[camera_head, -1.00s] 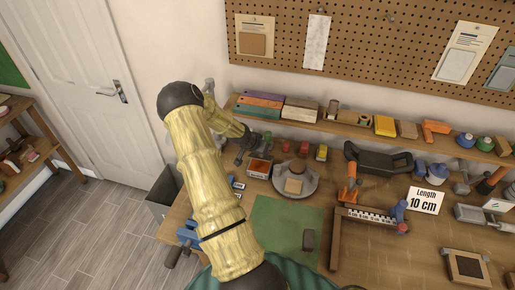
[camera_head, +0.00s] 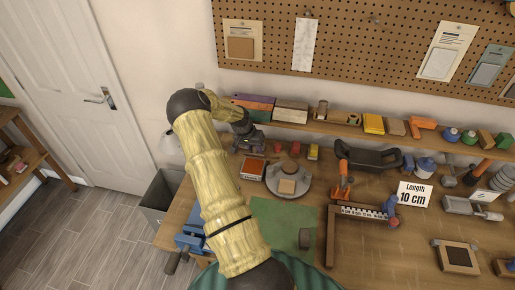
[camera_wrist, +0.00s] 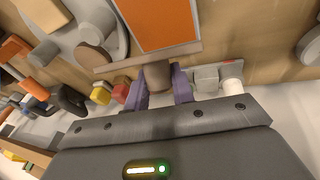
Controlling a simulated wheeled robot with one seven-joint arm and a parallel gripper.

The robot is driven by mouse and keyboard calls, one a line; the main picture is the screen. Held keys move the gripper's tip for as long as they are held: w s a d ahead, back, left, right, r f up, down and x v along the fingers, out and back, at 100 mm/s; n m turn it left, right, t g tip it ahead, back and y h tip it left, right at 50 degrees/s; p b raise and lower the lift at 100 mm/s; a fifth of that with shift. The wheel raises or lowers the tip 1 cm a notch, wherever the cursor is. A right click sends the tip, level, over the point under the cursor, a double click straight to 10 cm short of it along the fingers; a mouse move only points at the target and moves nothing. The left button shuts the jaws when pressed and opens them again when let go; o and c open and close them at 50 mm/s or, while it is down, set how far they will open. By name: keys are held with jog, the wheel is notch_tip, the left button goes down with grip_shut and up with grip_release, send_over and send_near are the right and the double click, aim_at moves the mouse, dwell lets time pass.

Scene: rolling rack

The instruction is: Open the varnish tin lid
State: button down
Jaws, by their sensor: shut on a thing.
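My gripper (camera_wrist: 158,92) is shut on a small brown round thing (camera_wrist: 158,75) between its purple fingers, in the wrist view. I cannot tell whether this is the varnish tin or its lid. In the head view my gripper (camera_head: 249,143) is low at the back left of the workbench, left of the small red (camera_head: 278,149), brown (camera_head: 295,149) and yellow (camera_head: 313,152) pieces. The held thing is hidden there by my gripper. No varnish label is readable.
A shelf (camera_head: 345,128) runs close behind. A grey bin (camera_head: 158,195) stands at the left.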

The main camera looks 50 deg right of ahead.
jog(key=c, duration=1.2)
grip_release()
